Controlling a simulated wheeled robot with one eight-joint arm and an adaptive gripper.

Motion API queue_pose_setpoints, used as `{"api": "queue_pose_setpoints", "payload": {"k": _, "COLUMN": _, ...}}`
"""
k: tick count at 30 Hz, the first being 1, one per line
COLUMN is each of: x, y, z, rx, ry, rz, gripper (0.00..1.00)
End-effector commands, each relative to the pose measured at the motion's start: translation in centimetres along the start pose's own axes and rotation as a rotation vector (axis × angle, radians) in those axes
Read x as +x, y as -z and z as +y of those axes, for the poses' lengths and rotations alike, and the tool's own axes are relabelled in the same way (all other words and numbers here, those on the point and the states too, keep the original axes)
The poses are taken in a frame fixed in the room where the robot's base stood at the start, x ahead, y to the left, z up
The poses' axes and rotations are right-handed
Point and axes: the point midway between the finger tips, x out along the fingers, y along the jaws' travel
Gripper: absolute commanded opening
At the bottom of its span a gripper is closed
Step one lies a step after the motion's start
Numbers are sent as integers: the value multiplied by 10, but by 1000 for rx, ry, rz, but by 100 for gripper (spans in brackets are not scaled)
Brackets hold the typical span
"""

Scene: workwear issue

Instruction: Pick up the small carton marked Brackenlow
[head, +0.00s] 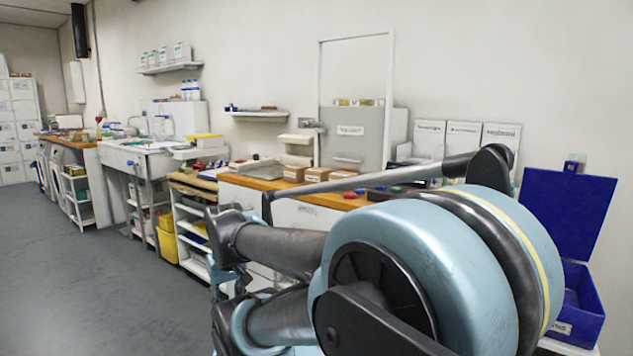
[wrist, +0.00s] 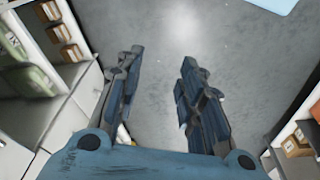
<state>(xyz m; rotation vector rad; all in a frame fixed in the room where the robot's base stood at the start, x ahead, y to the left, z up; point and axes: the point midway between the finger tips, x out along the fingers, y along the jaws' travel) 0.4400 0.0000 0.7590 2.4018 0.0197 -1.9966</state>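Several small brown cartons with pale labels stand on the wooden-topped counter in the head view: a left one (head: 293,174), a middle one (head: 317,174) and a right one (head: 342,173). Their print is too small to read, so I cannot tell which is marked Brackenlow. In the wrist view my gripper (wrist: 162,57) is open and empty, with its fingers apart over bare grey floor. Small brown cartons (wrist: 60,32) also show on a shelf at the wrist view's upper left, apart from the fingers; their marks are unreadable.
A blue open-lidded box (head: 575,318) stands at the right. A grey cabinet (head: 352,130) and white boxes (head: 464,140) stand behind the counter (head: 240,181). A yellow bin (head: 167,236) sits low at left. Another shelf with cartons (wrist: 296,143) is at the wrist view's right. The left floor is clear.

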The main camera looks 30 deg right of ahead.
Motion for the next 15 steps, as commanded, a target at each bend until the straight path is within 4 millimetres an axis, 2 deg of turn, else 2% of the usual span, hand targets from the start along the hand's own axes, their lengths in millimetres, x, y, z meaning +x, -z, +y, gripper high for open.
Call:
{"api": "queue_pose_setpoints", "payload": {"k": 1, "x": -3, "y": -3, "z": 1, "rx": -2, "ry": -2, "rz": 7, "gripper": 51}}
{"api": "queue_pose_setpoints", "payload": {"k": 3, "x": -7, "y": -4, "z": 4, "rx": -13, "ry": -15, "rz": 17, "gripper": 67}}
{"api": "queue_pose_setpoints", "payload": {"k": 6, "x": -10, "y": 9, "z": 17, "rx": -54, "ry": -62, "rz": 30, "gripper": 85}}
{"api": "queue_pose_setpoints", "payload": {"k": 11, "x": -22, "y": 46, "z": 58, "rx": -187, "ry": -207, "rz": 54, "gripper": 85}}
{"api": "queue_pose_setpoints", "payload": {"k": 15, "x": -35, "y": 83, "z": 100, "rx": -336, "ry": -364, "rz": 56, "gripper": 85}}
